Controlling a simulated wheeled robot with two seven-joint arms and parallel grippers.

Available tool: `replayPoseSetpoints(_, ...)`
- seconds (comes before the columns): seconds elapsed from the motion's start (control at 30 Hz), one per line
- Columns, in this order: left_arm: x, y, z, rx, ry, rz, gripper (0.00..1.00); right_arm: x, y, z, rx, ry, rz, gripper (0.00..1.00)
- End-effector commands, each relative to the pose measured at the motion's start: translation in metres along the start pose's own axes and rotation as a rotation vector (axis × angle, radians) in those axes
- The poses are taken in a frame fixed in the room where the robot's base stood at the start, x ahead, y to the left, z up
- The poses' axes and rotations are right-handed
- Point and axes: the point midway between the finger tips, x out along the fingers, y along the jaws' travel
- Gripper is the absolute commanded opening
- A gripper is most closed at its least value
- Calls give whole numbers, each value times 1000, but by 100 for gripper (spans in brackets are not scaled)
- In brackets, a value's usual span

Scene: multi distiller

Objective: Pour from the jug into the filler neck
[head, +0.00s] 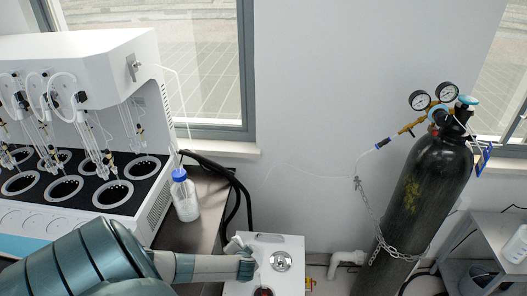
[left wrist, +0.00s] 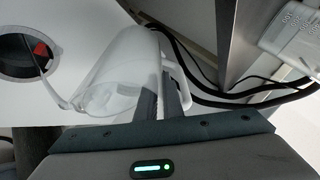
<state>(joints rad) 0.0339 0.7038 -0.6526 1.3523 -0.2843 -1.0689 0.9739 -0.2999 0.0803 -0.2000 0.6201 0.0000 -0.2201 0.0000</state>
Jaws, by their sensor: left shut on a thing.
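A translucent white jug (left wrist: 120,70) fills the middle of the left wrist view. My left gripper (left wrist: 163,98) is shut on the jug's handle (left wrist: 178,68). The jug looks tilted, with its wide end low in the picture. The filler neck (left wrist: 24,56) shows to the left of the jug as a dark round opening with a red part inside, in a white surface. In the head view the red-and-dark filler neck (head: 264,292) is at the bottom edge of a white box (head: 290,243). My left gripper (head: 246,265) is just above it, and the jug is hardly visible there. My right gripper is not in view.
A round metal fitting (head: 281,260) is on the white box. A multi-station distiller (head: 75,120) and a blue-capped bottle (head: 184,195) stand on a dark bench at left. A black gas cylinder (head: 425,185) with gauges is chained at right. Black hoses (head: 235,190) run behind the box.

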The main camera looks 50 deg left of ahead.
Motion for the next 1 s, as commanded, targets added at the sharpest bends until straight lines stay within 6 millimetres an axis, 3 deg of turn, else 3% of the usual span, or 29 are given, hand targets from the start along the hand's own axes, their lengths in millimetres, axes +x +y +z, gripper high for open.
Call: replayPoseSetpoints(1.0, -3, 1, -2, 17, 22, -52, 0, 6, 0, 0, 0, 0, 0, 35)
